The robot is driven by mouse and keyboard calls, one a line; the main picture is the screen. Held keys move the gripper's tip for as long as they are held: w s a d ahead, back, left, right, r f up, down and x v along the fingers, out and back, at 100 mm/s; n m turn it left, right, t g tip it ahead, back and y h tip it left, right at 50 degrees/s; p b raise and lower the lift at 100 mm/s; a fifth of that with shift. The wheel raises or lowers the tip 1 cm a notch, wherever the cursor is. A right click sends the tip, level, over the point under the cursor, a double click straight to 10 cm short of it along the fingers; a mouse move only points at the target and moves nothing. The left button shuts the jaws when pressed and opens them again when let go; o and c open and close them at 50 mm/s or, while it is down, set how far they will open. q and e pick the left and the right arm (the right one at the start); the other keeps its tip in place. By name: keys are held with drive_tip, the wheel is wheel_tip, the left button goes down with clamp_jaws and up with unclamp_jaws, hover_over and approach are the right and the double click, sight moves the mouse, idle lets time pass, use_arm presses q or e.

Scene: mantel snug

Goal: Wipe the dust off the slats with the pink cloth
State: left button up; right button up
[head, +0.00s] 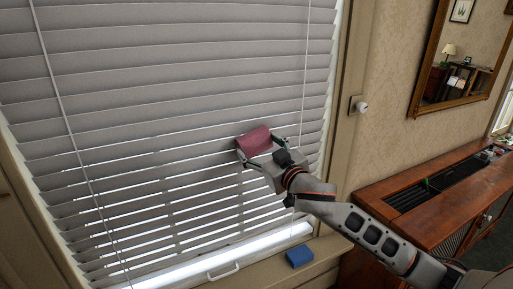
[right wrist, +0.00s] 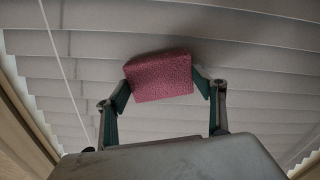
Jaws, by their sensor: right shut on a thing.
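The pink cloth (head: 254,141) shows as a dark pink block held against or just in front of the window slats (head: 170,110). My right gripper (head: 262,158) is shut on it, in front of the lower middle-right of the blind. In the right wrist view the cloth (right wrist: 158,76) sits between the two fingertips of my right gripper (right wrist: 160,84), with the slats (right wrist: 235,40) behind it. I cannot tell for sure whether the cloth touches them. The slats look grey; no separate dust patch stands out. My left gripper is not in view.
A blue block (head: 299,256) lies on the window sill below the blind, right of a white handle (head: 223,271). Thin cords (head: 62,110) hang before the slats. A wooden cabinet (head: 440,205) stands at the right, under a framed mirror (head: 465,55). A white knob (head: 361,107) is on the wall.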

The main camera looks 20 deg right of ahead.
sight(270, 142)
drive_tip(key=shift+w+d+r+p, duration=0.1)
drive_tip(key=shift+d+p, duration=0.45)
drive_tip(key=shift+d, duration=1.5)
drive_tip(key=shift+a+p, duration=2.6)
drive_tip(key=shift+a, duration=0.15)
drive_tip(key=shift+a+p, duration=0.6)
drive_tip(key=shift+a, duration=1.35)
use_arm(q)
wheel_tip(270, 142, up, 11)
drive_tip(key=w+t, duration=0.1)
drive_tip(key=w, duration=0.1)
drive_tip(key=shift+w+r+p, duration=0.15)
drive_tip(key=shift+p, duration=0.25)
use_arm(e)
drive_tip(key=shift+s+a, duration=0.2)
drive_tip(key=shift+a, duration=2.3)
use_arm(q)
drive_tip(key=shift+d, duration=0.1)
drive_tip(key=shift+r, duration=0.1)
use_arm(e)
drive_tip(key=shift+s, duration=0.1)
